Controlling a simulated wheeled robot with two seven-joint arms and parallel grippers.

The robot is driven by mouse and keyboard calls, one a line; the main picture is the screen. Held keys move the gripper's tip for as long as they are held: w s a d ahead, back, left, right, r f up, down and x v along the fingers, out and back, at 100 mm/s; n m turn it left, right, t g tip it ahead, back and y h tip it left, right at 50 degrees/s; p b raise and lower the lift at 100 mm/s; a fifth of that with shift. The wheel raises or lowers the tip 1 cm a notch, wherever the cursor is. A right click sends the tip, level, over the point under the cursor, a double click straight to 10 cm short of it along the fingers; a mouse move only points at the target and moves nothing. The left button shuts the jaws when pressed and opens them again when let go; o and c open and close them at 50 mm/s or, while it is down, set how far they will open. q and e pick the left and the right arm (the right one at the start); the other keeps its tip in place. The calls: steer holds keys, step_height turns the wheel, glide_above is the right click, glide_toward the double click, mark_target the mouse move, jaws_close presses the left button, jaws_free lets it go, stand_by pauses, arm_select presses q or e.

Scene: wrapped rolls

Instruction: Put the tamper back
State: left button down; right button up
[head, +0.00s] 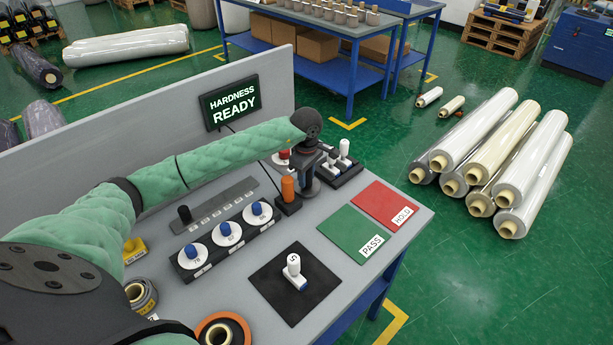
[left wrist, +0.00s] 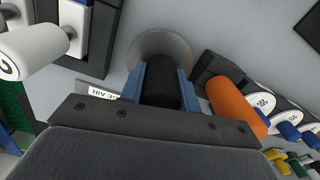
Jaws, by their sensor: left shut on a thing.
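My left gripper (head: 309,168) points down at the back of the bench, beside the orange cylinder. In the left wrist view its blue fingers (left wrist: 160,84) are closed on the sides of a black upright handle (left wrist: 160,88). I take this handle to be the tamper. A round grey disc (left wrist: 160,45) shows around its far end; I cannot tell whether it is part of the tamper or a stand. My right gripper is not in view.
An orange cylinder (head: 288,188) stands close by. A black rack (head: 342,168) with white-handled tools is on the other side. Nearby are white discs with blue knobs (head: 223,230), a black mat (head: 270,285) with a white tool (head: 293,267), a green PASS pad (head: 345,240) and a red HOLD pad (head: 385,198).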

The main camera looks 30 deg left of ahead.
arm_select(q)
steer(key=shift+f, duration=0.65)
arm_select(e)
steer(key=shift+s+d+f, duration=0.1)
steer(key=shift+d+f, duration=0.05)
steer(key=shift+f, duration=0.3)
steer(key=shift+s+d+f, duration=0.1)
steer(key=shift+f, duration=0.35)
arm_select(q)
steer(key=shift+f, duration=0.1)
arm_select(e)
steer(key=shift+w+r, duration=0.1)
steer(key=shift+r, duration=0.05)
arm_select(q)
steer(key=c, duration=1)
jaws_free()
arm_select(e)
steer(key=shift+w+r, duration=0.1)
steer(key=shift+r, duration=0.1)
